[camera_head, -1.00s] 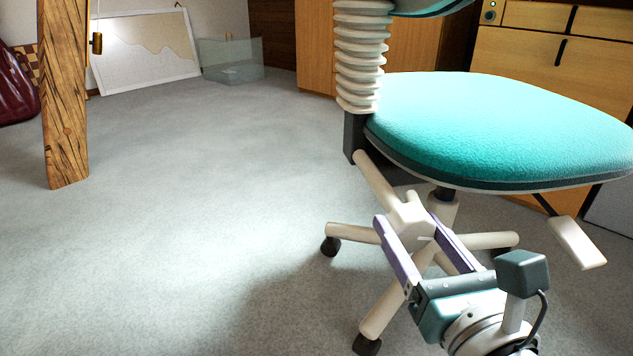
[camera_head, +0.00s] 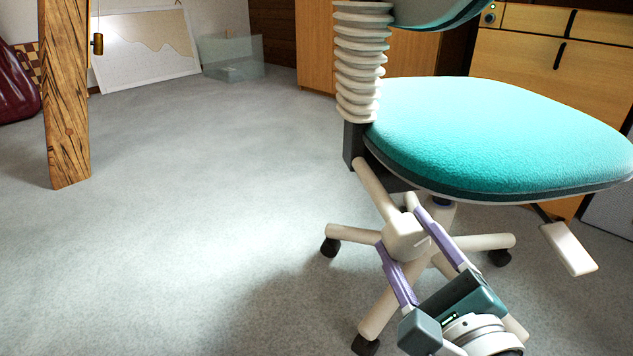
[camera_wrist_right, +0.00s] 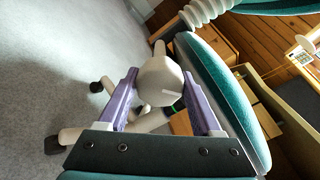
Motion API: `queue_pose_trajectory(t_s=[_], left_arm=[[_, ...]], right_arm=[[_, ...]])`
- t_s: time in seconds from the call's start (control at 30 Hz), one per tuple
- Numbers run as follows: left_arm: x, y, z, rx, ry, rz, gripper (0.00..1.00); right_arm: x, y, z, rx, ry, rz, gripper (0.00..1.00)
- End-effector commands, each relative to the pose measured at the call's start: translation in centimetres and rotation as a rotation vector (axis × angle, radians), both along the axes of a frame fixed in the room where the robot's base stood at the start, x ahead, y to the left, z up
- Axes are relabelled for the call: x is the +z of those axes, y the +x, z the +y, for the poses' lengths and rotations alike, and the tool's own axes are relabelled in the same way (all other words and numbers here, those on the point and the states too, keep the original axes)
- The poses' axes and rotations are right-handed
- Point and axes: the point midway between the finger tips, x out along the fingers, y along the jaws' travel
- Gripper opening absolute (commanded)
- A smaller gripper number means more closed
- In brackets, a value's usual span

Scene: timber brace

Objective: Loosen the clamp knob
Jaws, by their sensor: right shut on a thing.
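The clamp knob (camera_head: 405,238) is a pale, faceted block with a short line on its face, low on the office chair below the teal seat (camera_head: 490,135). My right gripper (camera_head: 400,229) reaches up from the lower right and is shut on the knob, one purple finger on each side. In the right wrist view the knob (camera_wrist_right: 160,82) sits between the two fingers of the gripper (camera_wrist_right: 159,75), with its marked face toward the camera. The contact faces are partly hidden. My left gripper is not in view.
A pale rod slants up behind the knob, and the chair's legs (camera_head: 352,233) with dark casters spread around it. A pale paddle lever (camera_head: 569,248) hangs under the seat at right. A timber post (camera_head: 65,100) stands at left. The carpet between is clear.

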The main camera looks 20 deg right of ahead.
Motion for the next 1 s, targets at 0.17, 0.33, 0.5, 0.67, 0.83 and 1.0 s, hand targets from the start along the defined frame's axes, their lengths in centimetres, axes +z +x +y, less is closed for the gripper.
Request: queue_pose_trajectory(t_s=[0.17, 0.33, 0.5, 0.67, 0.83, 1.0], left_arm=[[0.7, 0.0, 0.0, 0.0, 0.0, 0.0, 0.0], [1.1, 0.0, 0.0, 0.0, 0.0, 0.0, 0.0], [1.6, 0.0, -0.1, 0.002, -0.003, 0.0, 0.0], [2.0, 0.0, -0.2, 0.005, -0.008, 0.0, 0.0], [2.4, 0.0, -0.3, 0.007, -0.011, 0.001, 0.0], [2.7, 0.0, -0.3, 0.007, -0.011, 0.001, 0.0]], right_arm=[[0.1, 0.0, 0.0, 0.0, -0.163, 0.039, 0.11], [0.1, 0.0, 0.0, -0.001, -0.322, 0.073, 0.11], [0.0, 0.0, 0.0, 0.0, -0.479, 0.109, 0.11], [0.0, 0.0, 0.0, 0.0, -0.627, 0.142, 0.11], [0.0, 0.0, 0.0, -0.001, -0.785, 0.176, 0.11], [0.0, 0.0, 0.0, 0.0, -0.942, 0.211, 0.11]])
